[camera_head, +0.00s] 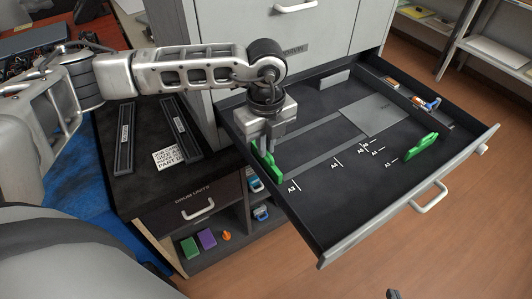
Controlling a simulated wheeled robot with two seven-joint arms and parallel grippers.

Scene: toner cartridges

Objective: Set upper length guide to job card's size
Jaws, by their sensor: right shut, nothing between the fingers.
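An open drawer (340,250) holds a dark tray floor with white size marks, A3 and A4 among them. One green guide (268,168) stands at the drawer's left side, near the A3 mark (292,188). Another green guide (422,147) stands at the right. My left gripper (272,146) points down at the left guide's upper end; whether its fingers grip the guide is unclear. The job card (169,158) lies on the dark cabinet top; its size digit is not legible. Only a dark tip of my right gripper (393,294) shows at the bottom edge, shut and empty.
A grey plate (376,114) lies in the drawer, with small items in a side compartment (424,103). Two dark long units (124,140) lie beside the card. A lower shelf holds green and purple blocks (207,239). Wooden floor is clear at right.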

